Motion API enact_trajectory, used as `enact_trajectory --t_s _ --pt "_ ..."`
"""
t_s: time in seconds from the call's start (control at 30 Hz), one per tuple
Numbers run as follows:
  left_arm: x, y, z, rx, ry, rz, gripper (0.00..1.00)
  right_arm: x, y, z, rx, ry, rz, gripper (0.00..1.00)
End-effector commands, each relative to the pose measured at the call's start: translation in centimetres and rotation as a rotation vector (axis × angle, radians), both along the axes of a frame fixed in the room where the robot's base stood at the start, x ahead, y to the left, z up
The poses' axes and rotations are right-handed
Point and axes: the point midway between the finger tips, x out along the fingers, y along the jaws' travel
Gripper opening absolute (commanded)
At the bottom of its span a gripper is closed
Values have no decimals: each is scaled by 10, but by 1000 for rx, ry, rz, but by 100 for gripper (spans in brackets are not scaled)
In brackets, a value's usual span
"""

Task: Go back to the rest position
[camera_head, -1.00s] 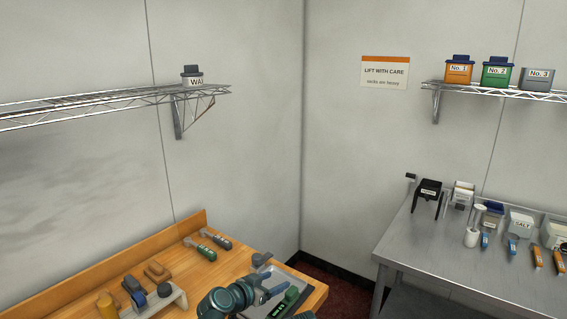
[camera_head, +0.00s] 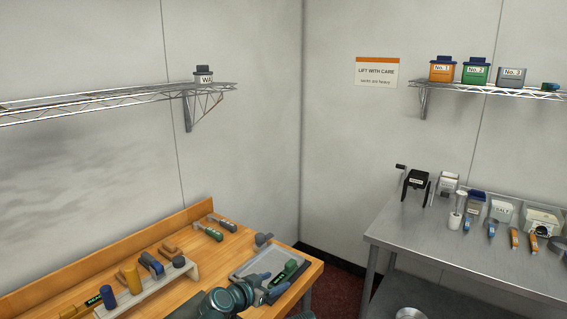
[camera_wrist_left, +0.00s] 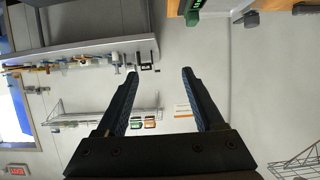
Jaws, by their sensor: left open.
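My left gripper (camera_head: 268,289) is at the bottom of the head view, over the front right of the wooden bench (camera_head: 217,259). Its two blue fingers are apart, with nothing between them. In the left wrist view the open fingers (camera_wrist_left: 160,74) point away from the camera with only wall and the far steel table behind them. A grey tray (camera_head: 246,269) lies on the bench beside the gripper, partly hidden by it, with a green-handled tool (camera_head: 290,268) at its right. My right gripper does not show clearly in either view.
A rack with several tools (camera_head: 150,289) and green-handled tools (camera_head: 209,232) are on the bench. A steel table (camera_head: 400,232) with scoops and bins stands right, across a floor gap (camera_head: 340,285). Wall shelves hang left (camera_head: 130,94) and right (camera_head: 500,92).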

Motion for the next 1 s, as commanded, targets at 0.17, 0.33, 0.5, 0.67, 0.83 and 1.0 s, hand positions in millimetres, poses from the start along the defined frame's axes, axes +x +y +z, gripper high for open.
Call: enact_trajectory --t_s 0.17,0.33,0.5,0.67,0.83,1.0 --pt "-11 2 -16 17 87 -11 69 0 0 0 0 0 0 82" --pt "-25 6 -34 37 189 -13 69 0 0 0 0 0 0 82" --pt "-46 18 -59 77 345 8 69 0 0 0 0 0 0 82" --pt "-73 39 -88 134 536 74 69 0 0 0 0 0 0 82" --pt "-108 73 -114 211 757 208 69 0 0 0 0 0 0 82" --pt "-145 114 -131 295 961 409 69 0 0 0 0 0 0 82"
